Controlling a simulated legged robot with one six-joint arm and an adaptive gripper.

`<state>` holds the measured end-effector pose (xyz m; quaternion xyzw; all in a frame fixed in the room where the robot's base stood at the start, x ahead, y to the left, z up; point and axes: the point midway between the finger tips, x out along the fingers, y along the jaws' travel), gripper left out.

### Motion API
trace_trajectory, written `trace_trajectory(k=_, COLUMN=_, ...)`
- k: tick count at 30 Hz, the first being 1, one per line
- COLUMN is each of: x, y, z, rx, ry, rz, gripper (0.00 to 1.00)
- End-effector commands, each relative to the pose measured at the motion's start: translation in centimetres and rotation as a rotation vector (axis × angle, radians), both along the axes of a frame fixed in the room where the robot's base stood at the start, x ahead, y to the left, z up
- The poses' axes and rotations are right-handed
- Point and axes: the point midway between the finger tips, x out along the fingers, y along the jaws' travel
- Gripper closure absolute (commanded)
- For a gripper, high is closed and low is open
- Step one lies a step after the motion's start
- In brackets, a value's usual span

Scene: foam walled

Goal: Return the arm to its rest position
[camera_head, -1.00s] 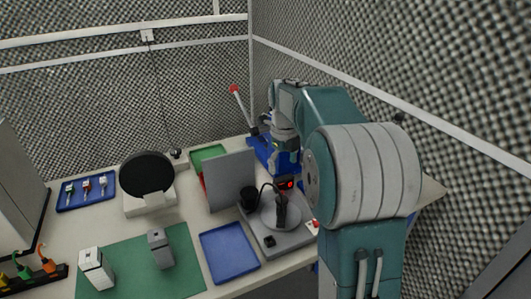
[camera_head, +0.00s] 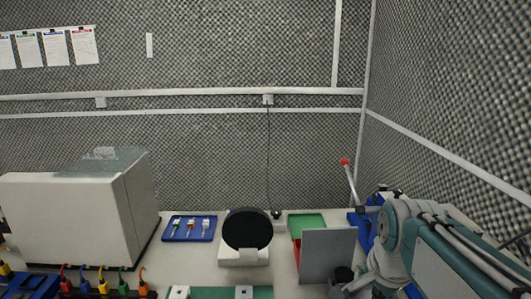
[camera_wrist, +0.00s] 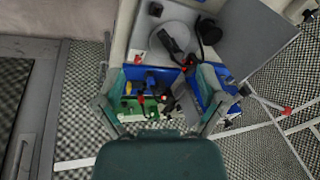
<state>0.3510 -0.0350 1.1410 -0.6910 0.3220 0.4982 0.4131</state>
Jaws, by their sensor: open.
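My arm (camera_head: 430,245) shows at the lower right of the head view, folded beside the foam wall; its end is not clearly visible there. In the wrist view my gripper (camera_wrist: 160,93) is open, with its two fingers spread wide on either side of the dark teal body at the bottom. A blue bin (camera_wrist: 204,85) with several small coloured items shows between and beyond the fingers. I see no object held. I cannot tell the distance from the fingers to the bin.
The table (camera_head: 195,262) carries a white boxy machine (camera_head: 70,225), a blue tray (camera_head: 189,228), a black disc (camera_head: 248,229) on a white base, a green tray (camera_head: 306,222) and a grey panel (camera_head: 327,253). Foam walls stand behind and right. A red-tipped rod (camera_head: 347,172) rises near the corner.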

Motion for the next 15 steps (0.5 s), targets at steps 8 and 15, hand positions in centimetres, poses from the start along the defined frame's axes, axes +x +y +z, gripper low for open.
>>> trace_trajectory(k=8, x=-6.3, y=2.5, z=-1.5, rx=-0.211, ry=-0.096, rz=0.602, gripper=0.10)
trace_trajectory(k=15, x=-9.7, y=3.5, z=-3.4, rx=-0.371, ry=-0.146, rz=0.970, gripper=0.10)
